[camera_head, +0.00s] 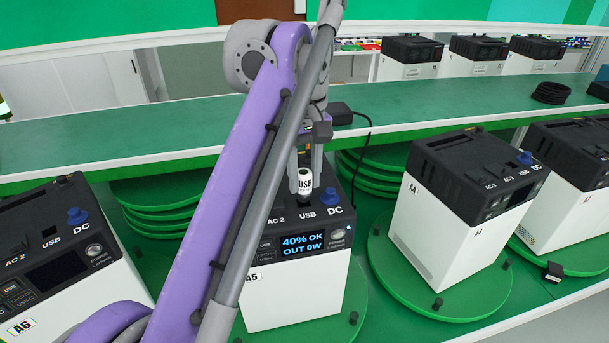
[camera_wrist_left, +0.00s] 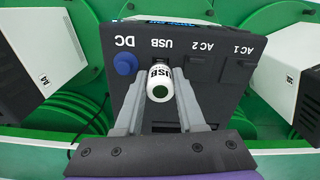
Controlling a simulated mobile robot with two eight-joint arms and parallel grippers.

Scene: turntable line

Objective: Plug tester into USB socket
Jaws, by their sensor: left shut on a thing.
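The tester is a small white cylinder marked USB (camera_head: 305,181); it also shows end-on in the left wrist view (camera_wrist_left: 159,83). My left gripper (camera_head: 305,186) is shut on it. The tester is held over the top of the power station labelled A5 (camera_head: 300,297), at its USB label. The A5 screen (camera_head: 303,243) reads 40% OK, OUT 0W. My right gripper is not in view.
Station A6 (camera_head: 75,295) stands at left and station A4 (camera_head: 440,240) at right, on green turntables (camera_head: 440,300). A green shelf (camera_head: 150,125) runs behind, holding a black adapter (camera_head: 340,113) with a cable. A small black block (camera_head: 553,271) lies at right.

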